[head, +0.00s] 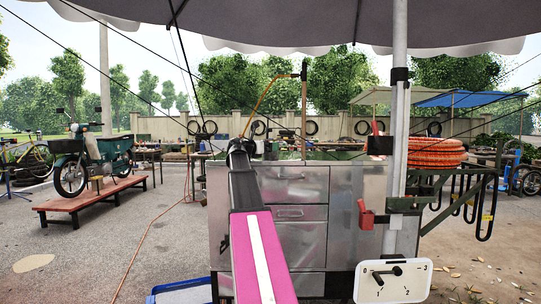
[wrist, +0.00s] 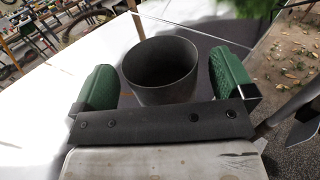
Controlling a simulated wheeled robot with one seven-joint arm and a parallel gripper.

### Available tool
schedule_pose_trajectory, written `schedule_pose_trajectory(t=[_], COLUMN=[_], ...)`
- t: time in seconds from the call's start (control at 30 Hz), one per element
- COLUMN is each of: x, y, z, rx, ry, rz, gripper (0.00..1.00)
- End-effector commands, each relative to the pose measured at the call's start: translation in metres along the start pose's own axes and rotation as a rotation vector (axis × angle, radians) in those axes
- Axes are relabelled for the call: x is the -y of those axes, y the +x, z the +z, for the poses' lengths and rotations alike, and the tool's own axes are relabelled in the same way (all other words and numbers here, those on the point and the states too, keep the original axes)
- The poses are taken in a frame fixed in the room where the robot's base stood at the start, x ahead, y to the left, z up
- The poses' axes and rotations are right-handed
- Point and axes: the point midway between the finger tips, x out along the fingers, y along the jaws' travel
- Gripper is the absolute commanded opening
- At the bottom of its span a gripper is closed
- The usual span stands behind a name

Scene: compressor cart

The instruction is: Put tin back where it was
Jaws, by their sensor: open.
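A dark grey, open-topped round tin (wrist: 160,78) is in the middle of the wrist view, and it looks empty. My gripper (wrist: 165,85) is open, with one green finger pad on each side of the tin. A small gap shows at the right pad; I cannot tell whether the left pad touches. The pale surface (wrist: 150,15) lies around and behind the tin. In the head view my arm reaches forward to the metal cart (head: 300,185), and I cannot make out the tin there.
A white post (head: 400,120) holds an umbrella above the cart. A coiled orange hose (head: 436,152) is further right. A moped (head: 95,160) stands on a red bench at left.

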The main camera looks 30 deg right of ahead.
Motion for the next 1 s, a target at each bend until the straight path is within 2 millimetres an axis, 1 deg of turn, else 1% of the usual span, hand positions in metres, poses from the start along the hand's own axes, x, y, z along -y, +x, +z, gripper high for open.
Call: schedule_pose_trajectory(t=[0.03, 0.13, 0.37, 0.4, 0.47, 0.5, 0.53, 0.57, 0.63, 0.67, 0.87, 1.0], x=[-0.001, -0.001, 0.0, 0.0, 0.0, 0.0, 0.0, 0.0, 0.0, 0.0, 0.0, -0.001], y=[0.01, 0.021, 0.023, 0.023, 0.023, 0.023, 0.023, 0.023, 0.023, 0.023, 0.023, 0.023], z=[0.001, 0.001, 0.0, 0.0, 0.0, 0.0, 0.0, 0.0, 0.0, 0.0, 0.0, 0.006], rx=[0.0, 0.0, 0.0, 0.0, 0.0, 0.0, 0.0, 0.0, 0.0, 0.0, 0.0, 0.0], ry=[0.0, 0.0, 0.001, 0.001, 0.0, 0.0, 0.0, 0.0, 0.0, 0.0, 0.0, 0.001], rz=[-0.001, -0.001, 0.001, 0.001, 0.001, 0.001, 0.001, 0.001, 0.0, 0.001, 0.0, 0.001], gripper=[1.0, 1.0, 1.0, 0.97, 0.77, 0.64, 0.54, 0.49, 0.49, 0.46, 0.46, 0.46])
